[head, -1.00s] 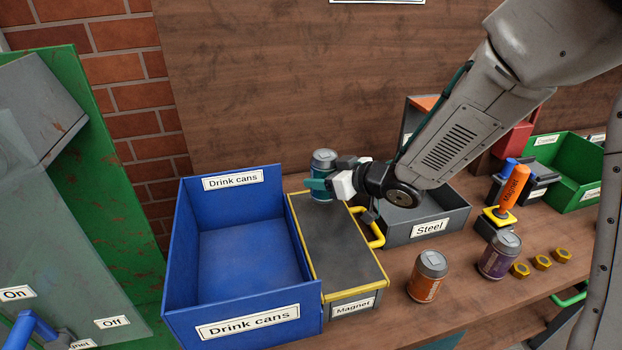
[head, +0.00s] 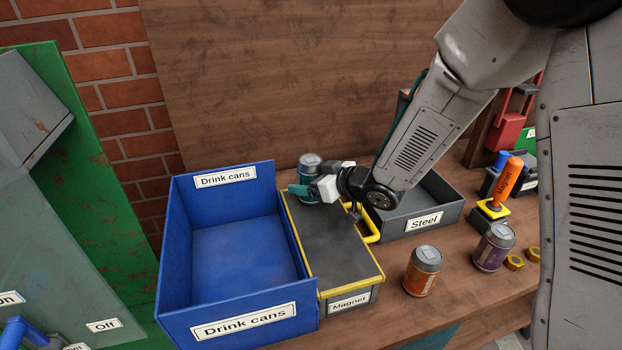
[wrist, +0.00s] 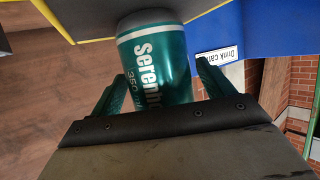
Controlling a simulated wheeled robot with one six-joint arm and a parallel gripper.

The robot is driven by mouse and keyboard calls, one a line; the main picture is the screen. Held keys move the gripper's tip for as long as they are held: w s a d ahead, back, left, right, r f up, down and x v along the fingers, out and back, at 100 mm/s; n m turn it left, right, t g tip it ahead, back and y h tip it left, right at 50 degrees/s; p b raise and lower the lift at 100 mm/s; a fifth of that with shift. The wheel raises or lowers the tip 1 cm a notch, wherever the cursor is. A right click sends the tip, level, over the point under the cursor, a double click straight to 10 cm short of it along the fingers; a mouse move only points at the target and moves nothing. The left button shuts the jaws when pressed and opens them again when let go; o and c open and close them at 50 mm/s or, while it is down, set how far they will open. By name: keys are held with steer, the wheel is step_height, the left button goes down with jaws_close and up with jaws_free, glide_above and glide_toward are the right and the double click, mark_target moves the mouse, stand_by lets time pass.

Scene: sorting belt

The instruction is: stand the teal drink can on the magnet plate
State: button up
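The teal drink can (head: 309,164) stands upright at the back end of the magnet plate (head: 330,245), a dark slab with a yellow rim. Whether the can's base touches the plate is hard to tell.
The blue drink cans bin (head: 230,318) adjoins the plate on the left. The grey steel tray (head: 424,222) is to its right. An orange can (head: 421,272) and a purple can (head: 493,248) stand farther right. A wooden panel (head: 270,80) rises behind.

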steer(key=shift+s+d+r, duration=0.1)
steer(key=shift+d+r, duration=0.05)
steer(key=shift+r, duration=0.05)
steer(key=v, duration=1.1)
steer(key=shift+s+d+r, duration=0.15)
steer(key=shift+d+r, duration=0.05)
steer(key=shift+d, duration=0.05)
steer(key=s+d+r+m+h, duration=0.2)
steer(key=d+r+m+h, duration=0.15)
steer(key=d+h, duration=0.4)
steer(key=s+d+r+m+h, duration=0.3)
steer(key=d+r+h, duration=0.1)
steer(key=d, duration=0.6)
steer(key=s+r+m+g, duration=0.1)
steer(key=s+g, duration=0.2)
steer(key=s, duration=0.8)
steer(key=s+r+m+g+y, duration=0.1)
steer(key=s+g, duration=0.3)
steer(key=s, duration=0.8)
steer(key=shift+a+r+m+g, duration=0.3)
steer(key=shift+r+m, duration=0.2)
steer(key=shift+m, duration=0.25)
